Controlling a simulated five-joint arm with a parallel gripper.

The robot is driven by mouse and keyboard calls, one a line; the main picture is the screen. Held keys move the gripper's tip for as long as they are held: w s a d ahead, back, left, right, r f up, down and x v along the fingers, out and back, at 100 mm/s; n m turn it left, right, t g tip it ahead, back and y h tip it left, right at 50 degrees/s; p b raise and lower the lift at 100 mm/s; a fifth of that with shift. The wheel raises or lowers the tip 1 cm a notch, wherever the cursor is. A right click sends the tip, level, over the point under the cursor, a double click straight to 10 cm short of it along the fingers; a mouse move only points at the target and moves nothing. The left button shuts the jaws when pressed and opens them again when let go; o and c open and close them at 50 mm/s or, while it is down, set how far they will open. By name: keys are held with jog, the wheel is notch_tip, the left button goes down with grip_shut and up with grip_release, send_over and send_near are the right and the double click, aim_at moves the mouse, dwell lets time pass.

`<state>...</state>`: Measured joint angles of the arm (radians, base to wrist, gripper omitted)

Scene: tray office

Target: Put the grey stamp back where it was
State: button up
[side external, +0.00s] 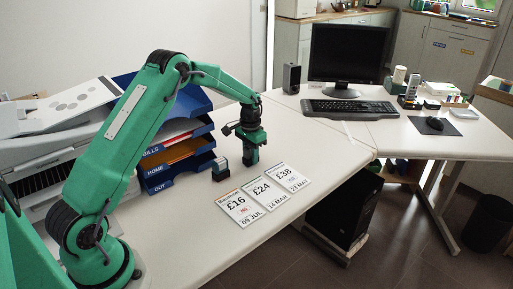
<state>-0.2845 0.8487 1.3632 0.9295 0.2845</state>
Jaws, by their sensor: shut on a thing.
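My gripper (250,157) points down over the white desk, behind the row of price cards. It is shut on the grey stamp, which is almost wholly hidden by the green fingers. I cannot tell whether the stamp's base touches the desk. A small dark block with a blue-grey top (221,165) stands upright on the desk just left of my gripper, apart from it.
Three price cards, £16 (239,207), £24 (265,192) and £38 (288,178), lie near the desk's front edge. A blue letter tray stack (178,181) stands at left, near the block. The desk right of my gripper is clear toward the keyboard (350,108).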

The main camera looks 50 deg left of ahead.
jog(key=shift+f, duration=0.1)
jog(key=o, duration=0.8)
notch_tip(320, 180, up, 11)
jog(key=shift+r, duration=0.65)
